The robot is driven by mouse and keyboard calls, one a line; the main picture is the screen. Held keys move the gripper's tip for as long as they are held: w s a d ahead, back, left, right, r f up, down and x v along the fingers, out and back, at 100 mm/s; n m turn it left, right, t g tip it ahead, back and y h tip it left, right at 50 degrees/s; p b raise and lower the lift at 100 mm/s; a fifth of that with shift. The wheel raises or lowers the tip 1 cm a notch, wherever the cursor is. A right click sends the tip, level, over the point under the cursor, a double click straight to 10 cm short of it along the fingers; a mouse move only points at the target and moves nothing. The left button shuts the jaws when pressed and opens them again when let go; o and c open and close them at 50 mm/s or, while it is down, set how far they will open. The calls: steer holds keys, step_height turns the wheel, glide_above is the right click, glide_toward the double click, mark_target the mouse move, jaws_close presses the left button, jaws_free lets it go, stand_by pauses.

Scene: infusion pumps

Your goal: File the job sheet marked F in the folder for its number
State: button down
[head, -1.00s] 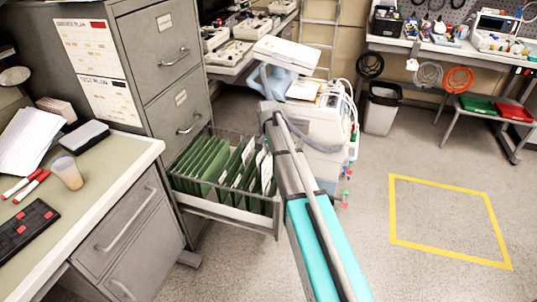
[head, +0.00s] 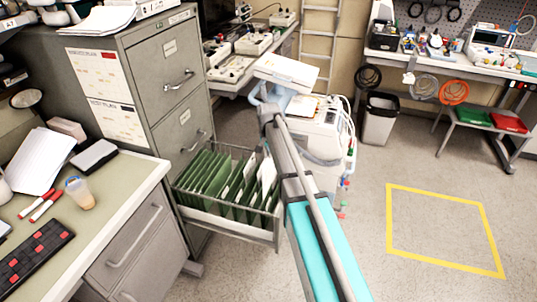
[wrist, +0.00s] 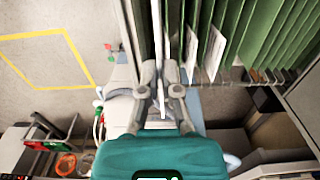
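The file drawer (head: 225,222) is pulled open and holds a row of green hanging folders (head: 205,175), some with white sheets or tabs in them. In the wrist view the folders (wrist: 265,35) hang to the right, with two white sheets (wrist: 213,52) among them. My gripper (wrist: 160,72) is at the drawer's end and shut on a thin white sheet (wrist: 157,25), seen edge-on, so its mark cannot be read. The sheet stands beside the nearest folders; whether it is inside one I cannot tell. In the head view my arm hides the gripper.
The grey filing cabinet (head: 160,110) stands left of my arm, with a desk (head: 95,225) in front. A wheeled pump cart (head: 322,135) stands just behind the drawer. A yellow floor square (head: 445,262) and open floor lie to the right.

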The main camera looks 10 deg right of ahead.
mark_target(269, 183)
steer(key=shift+f, duration=0.15)
steer(key=shift+f+b, duration=8.1)
steer(key=shift+b, duration=0.1)
steer(key=shift+f+b, duration=0.4)
steer(key=c, duration=0.7)
jaws_free()
steer(key=shift+r, duration=0.2)
step_height(269, 183, up, 17)
steer(key=p, duration=1.7)
